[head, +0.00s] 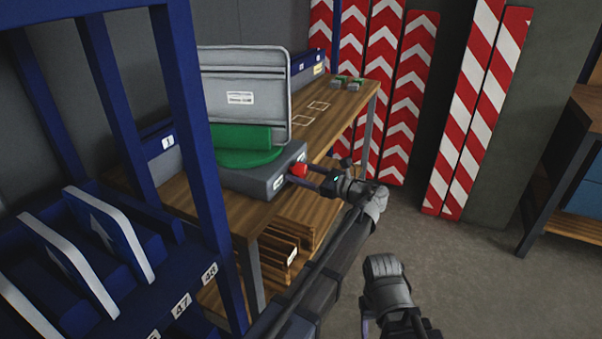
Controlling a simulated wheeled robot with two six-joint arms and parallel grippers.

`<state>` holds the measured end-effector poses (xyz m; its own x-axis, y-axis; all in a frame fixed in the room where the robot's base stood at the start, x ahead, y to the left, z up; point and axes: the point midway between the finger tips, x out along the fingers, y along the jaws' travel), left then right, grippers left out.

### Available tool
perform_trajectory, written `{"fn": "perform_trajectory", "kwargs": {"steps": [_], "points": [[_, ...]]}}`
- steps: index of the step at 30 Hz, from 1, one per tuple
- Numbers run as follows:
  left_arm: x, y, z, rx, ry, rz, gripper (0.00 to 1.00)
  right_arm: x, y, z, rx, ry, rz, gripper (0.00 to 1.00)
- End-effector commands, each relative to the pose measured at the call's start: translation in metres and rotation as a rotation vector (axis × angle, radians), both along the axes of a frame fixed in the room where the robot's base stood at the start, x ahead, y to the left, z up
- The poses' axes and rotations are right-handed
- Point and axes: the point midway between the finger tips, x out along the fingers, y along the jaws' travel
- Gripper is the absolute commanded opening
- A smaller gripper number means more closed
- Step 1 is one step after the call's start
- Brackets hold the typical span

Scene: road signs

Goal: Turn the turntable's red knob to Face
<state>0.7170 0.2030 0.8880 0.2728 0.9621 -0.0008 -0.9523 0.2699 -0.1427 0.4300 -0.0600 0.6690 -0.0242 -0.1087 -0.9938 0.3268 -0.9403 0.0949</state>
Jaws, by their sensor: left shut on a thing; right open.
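The turntable has a grey box base (262,182), a green disc and a green holder (240,137). A grey rectangular sign panel (245,80) with a small white label stands upright in the holder. The red knob (299,170) is on the base's right-hand side, between small white labels whose text I cannot read. My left gripper (307,175) is shut on the red knob, reaching it from the right; its fingers hide part of the knob. My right gripper (366,326) is at the bottom of the view over the floor, open, mostly cut off and away from the turntable.
The turntable stands on a wooden workbench (345,100) with small grey-green items at its far end. A blue rack (200,150) with numbered slots and signs is at the left. Red-and-white chevron boards (405,100) lean behind. The floor (450,270) at right is clear.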

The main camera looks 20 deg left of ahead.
Motion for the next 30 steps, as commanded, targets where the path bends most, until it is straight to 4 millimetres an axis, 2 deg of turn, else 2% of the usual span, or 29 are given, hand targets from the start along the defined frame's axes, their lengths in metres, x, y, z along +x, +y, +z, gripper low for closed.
{"fn": "perform_trajectory", "kwargs": {"steps": [1, 9, 19, 30], "points": [[0.0012, -0.0003, 0.0004, 0.001, 0.0, -0.003, 0.42, 0.0, 0.0, 0.0001, 0.0, 0.0, 0.0, 0.55], [0.0018, -0.0005, 0.0006, 0.002, 0.0, -0.004, 0.12, 0.0, 0.0, 0.0001, 0.0, 0.0, 0.0, 0.55], [0.0022, -0.0007, 0.0001, -0.011, -0.067, -0.005, 0.11, 0.0, 0.0, -0.0017, 0.0, 0.0, 0.0, 0.55], [0.0027, -0.001, 0.0001, -0.06, -0.328, -0.006, 0.11, 0.0, 0.0, -0.0069, 0.0, 0.0, 0.0, 0.55]]}}
